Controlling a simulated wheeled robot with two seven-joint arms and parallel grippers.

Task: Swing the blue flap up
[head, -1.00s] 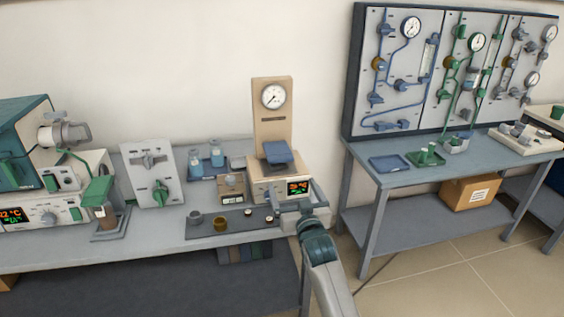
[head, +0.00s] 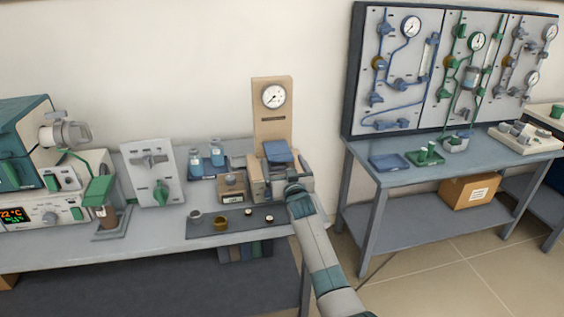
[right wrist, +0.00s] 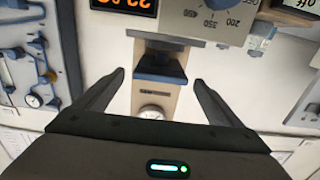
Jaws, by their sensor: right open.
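The blue flap (head: 278,152) sits on the front of a beige gauge stand (head: 273,122), above its base, and looks tilted. In the right wrist view the flap (right wrist: 160,68) appears dark blue, between and beyond my finger tips. My right gripper (head: 279,184) is in front of the stand's base, just below the flap, and hides part of the base and its display. In the right wrist view the right gripper (right wrist: 159,78) is open, with nothing between its fingers. I cannot tell whether it touches the flap. My left gripper is not in view.
A dark mat with small cups (head: 221,223) lies in front of the stand. A second table (head: 460,166) with panels is at the right, across a gap.

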